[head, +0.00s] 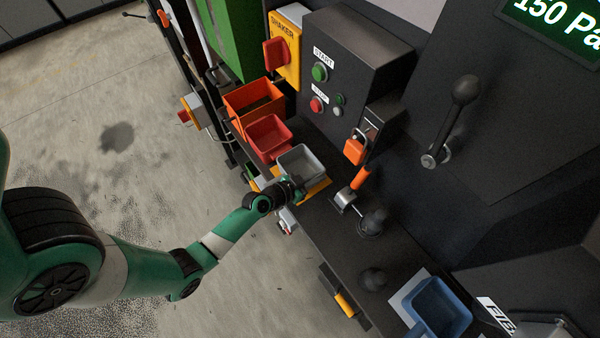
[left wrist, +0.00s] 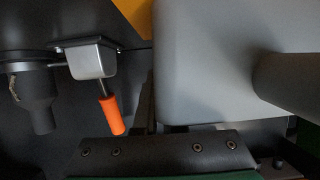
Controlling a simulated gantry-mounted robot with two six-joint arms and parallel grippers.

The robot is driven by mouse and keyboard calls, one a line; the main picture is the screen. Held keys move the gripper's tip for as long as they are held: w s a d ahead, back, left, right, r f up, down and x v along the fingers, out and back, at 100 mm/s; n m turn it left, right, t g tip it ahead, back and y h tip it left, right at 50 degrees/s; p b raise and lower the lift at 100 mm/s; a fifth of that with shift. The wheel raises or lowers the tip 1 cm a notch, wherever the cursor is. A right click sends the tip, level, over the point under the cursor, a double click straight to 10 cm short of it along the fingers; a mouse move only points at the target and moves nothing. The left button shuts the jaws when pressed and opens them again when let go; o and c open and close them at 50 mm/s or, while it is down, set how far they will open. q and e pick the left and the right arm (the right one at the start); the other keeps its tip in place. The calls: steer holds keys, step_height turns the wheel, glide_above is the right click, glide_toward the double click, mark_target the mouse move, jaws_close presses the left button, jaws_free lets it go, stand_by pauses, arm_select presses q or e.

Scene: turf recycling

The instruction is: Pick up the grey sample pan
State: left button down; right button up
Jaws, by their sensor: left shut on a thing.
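The grey sample pan (head: 303,163) is an open, square-rimmed pan at the middle of the head view, over a yellow base on the dark bench. My left gripper (head: 292,188) is shut on the grey sample pan at its near side; the arm hides the gripped part. In the left wrist view the pan (left wrist: 205,65) fills the right side, very close, with a dark rounded part across it at the right edge. I cannot tell whether the pan is clear of its base. My right gripper is in neither view.
A red pan (head: 268,137) and an orange bin (head: 254,103) stand just beyond the grey pan. An orange-handled lever (head: 359,179) and black knobs (head: 373,222) are to the right. A blue pan (head: 440,305) sits at the lower right. A control box (head: 345,60) rises behind.

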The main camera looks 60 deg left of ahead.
arm_select(q)
steer(key=shift+r, duration=0.3)
steer(key=s+d+r+p, duration=0.2)
steer(key=d+r+p, duration=0.1)
steer(key=d+r, duration=0.3)
steer(key=s+d+r+p, duration=0.3)
steer(key=d+r, duration=0.3)
steer(key=d, duration=0.1)
steer(key=shift+s+r+p, duration=0.2)
steer(key=shift+s+p, duration=0.05)
steer(key=shift+p, duration=0.1)
